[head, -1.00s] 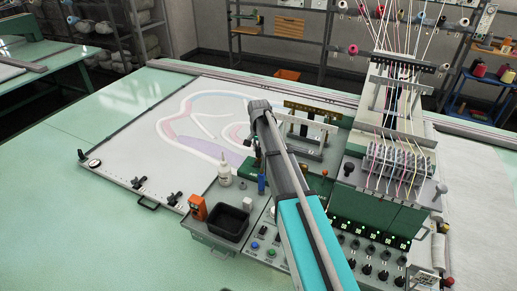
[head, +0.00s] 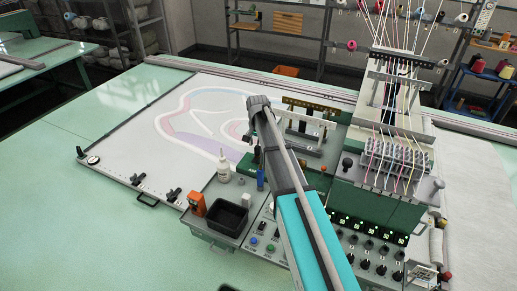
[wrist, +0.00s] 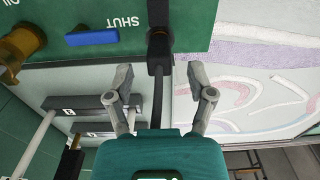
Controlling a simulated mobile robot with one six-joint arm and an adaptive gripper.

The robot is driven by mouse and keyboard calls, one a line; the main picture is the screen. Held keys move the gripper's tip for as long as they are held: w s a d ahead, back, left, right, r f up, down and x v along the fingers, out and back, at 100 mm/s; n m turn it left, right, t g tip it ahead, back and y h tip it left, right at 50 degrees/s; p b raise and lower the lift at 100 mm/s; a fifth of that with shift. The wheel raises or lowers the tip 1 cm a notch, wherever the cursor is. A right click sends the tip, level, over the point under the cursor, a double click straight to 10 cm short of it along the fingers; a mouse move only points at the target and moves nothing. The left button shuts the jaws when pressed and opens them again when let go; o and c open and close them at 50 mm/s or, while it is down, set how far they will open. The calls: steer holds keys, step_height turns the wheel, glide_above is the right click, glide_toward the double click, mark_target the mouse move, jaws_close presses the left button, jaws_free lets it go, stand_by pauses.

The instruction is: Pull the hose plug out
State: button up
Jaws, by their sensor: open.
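In the wrist view, a black hose plug (wrist: 158,52) sits at the edge of a green panel (wrist: 205,22). Its black hose (wrist: 158,105) runs from it down towards my gripper. My gripper (wrist: 158,74) is open, one finger on each side of the plug's near end and the hose, with visible gaps on both sides. A blue lever (wrist: 92,38) beside the word SHUT is left of the plug. In the head view my arm hides the plug, and my fingers cannot be made out.
A brass-coloured fitting (wrist: 22,45) is at the wrist view's left edge, with rail-mounted dark blocks (wrist: 92,103) below. In the head view, a white bottle (head: 224,168), black bin (head: 229,217) and orange object (head: 197,203) stand left of my arm. The threaded tufting head (head: 395,150) stands to the right.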

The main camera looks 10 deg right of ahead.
mark_target(258, 146)
steer(key=shift+f, duration=0.15)
steer(key=shift+f+b, duration=1.8)
steer(key=shift+b, duration=0.15)
step_height(258, 146, up, 10)
steer(key=p, duration=0.9)
steer(key=shift+f+p, duration=0.25)
steer(key=shift+p, duration=0.05)
steer(key=s+f+n+b, duration=0.2)
steer(key=s+n, duration=0.2)
steer(key=s, duration=1.1)
steer(key=s+f+n+b, duration=0.1)
steer(key=s+f+b, duration=0.2)
steer(key=s, duration=0.1)
steer(key=s+f+n+b, duration=0.1)
steer(key=s+f+b, duration=0.3)
steer(key=s, duration=0.1)
steer(key=s+f+n+b, duration=0.1)
steer(key=s+f+b, duration=0.2)
steer(key=s, duration=0.2)
steer(key=shift+s+f, duration=0.15)
steer(key=shift+f, duration=0.05)
steer(key=shift+a, duration=0.1)
steer(key=shift+s+r, duration=0.1)
steer(key=shift+s, duration=0.05)
